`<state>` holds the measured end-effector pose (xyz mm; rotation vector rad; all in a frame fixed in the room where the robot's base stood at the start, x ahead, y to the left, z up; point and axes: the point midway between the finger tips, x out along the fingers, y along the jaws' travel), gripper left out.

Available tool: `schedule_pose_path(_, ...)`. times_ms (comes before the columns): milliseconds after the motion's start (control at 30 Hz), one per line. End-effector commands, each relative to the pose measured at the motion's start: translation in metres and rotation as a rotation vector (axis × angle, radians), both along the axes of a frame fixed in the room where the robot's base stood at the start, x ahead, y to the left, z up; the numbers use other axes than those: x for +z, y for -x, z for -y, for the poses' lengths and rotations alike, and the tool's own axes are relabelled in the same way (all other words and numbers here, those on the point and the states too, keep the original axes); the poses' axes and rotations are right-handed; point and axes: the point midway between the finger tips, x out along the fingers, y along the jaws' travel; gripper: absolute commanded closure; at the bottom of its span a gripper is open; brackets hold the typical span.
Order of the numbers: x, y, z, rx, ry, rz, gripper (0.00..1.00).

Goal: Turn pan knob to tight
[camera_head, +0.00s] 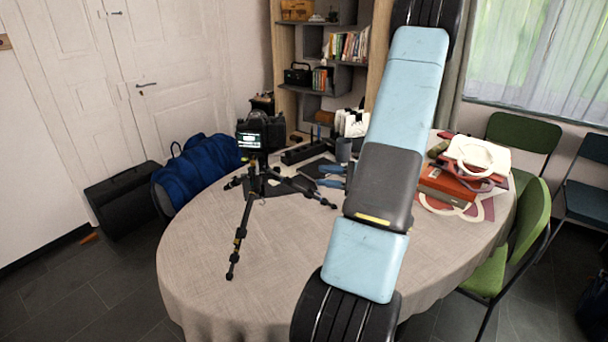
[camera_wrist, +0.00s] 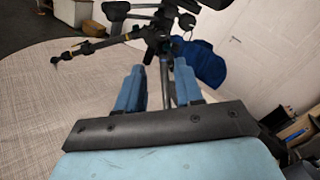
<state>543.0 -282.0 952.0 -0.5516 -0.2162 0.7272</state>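A black tripod (camera_head: 250,203) stands upright on the table with a camera (camera_head: 261,135) mounted on its top. Its screen faces me. The tripod's legs (camera_head: 240,238) are spread on the cloth, and its head and legs also show in the wrist view (camera_wrist: 160,38). My gripper (camera_head: 321,176) is to the right of the tripod, its blue fingers pointing left toward it. In the wrist view the two fingers are apart and nothing is held between them; a tripod leg shows beyond the gap. The pan knob is too small and dark to tell apart from the tripod head.
The round table (camera_head: 200,270) has a beige cloth, clear at the front left. Dark items (camera_head: 303,152) and a grey mug (camera_head: 344,150) stand behind the gripper. Books and a bag (camera_head: 462,180) lie at the right. Green chairs (camera_head: 515,235) and a blue bag (camera_head: 197,168) flank the table.

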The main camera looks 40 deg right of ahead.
Motion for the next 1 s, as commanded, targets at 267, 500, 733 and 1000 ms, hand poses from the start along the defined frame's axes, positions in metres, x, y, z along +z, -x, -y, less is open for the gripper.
schedule_pose_path(267,0.002,-0.005,-0.005,0.001,0.115,0.108,0.64)
schedule_pose_path(500,0.002,-0.029,-0.027,0.003,0.113,0.107,0.64)
schedule_pose_path(733,0.001,-0.058,-0.055,0.003,0.114,0.107,0.64)
schedule_pose_path(1000,0.001,-0.089,-0.083,0.002,0.114,0.107,0.64)
